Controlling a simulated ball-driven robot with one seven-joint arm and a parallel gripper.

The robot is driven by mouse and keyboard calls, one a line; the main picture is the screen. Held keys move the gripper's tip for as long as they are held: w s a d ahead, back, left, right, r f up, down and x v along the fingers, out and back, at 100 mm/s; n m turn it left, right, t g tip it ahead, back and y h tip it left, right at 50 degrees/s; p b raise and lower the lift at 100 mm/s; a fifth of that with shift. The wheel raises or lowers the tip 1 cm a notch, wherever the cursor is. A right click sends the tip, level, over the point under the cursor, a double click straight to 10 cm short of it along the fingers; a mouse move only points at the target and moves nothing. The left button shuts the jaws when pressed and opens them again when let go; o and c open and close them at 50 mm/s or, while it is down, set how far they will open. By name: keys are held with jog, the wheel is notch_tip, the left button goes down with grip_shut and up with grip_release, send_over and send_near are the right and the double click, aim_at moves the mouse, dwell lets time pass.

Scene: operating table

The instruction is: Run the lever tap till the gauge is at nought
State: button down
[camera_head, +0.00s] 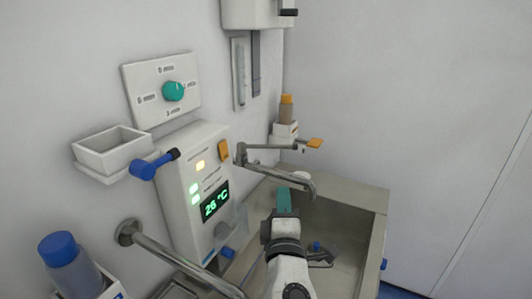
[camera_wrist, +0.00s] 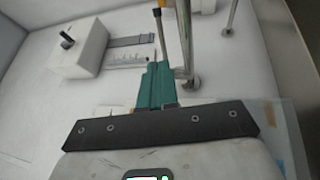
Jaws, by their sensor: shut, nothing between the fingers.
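The tap (camera_head: 275,172) is a grey metal spout that juts from the wall over the sink. Above it a thin arm ends in an orange lever paddle (camera_head: 315,143). A green display (camera_head: 215,203) on the white wall unit reads about 26 °C. A narrow upright panel (camera_head: 240,73) hangs on the wall above; I cannot tell whether it is the gauge, and its reading is too small. My gripper (camera_head: 284,198) has teal fingers, shut and empty, in front of and below the spout in the head view. In the wrist view the fingers (camera_wrist: 155,72) point towards metal rods (camera_wrist: 184,40).
The steel sink (camera_head: 383,218) lies at the lower right. A teal knob (camera_head: 173,91) sits on a wall plate. A white tray (camera_head: 112,150), a blue handle (camera_head: 150,169), a metal rail (camera_head: 180,258) and a blue-capped bottle (camera_head: 70,265) stand at left. An orange-topped bottle (camera_head: 286,108) is behind the tap.

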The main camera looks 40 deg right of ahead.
aim_at(281, 148)
jog(key=p+x, duration=0.4)
jog(key=x, duration=0.9)
jog(key=shift+r, duration=0.15)
jog(key=shift+w+d, duration=0.4)
